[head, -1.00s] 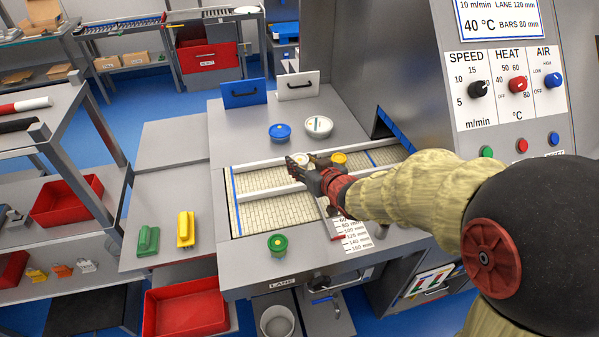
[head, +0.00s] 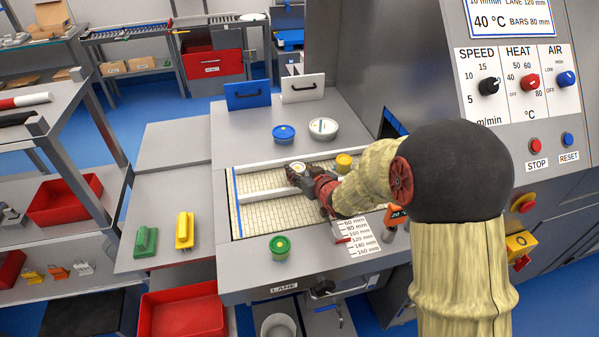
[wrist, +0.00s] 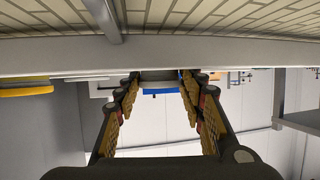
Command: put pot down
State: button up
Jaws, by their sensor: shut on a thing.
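My gripper (head: 296,170) is shut on a small pot with a pale, whitish top (head: 299,167). In the head view it appears over the tiled conveyor belt (head: 270,208), in the lane between the far guide bar (head: 262,166) and the near guide bar (head: 262,198). I cannot tell whether the pot touches the belt. In the wrist view the fingers (wrist: 160,88) point at a pale grey shape, mostly hidden. A yellow-lidded pot (head: 343,162) stands to the right of the gripper.
A green-lidded pot (head: 280,247) stands on the front ledge. The control panel (head: 520,85) rises at right. Green (head: 146,241) and yellow (head: 184,230) handled blocks lie left.

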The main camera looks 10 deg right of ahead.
jog(key=shift+r, duration=0.15)
jog(key=o, duration=1.2)
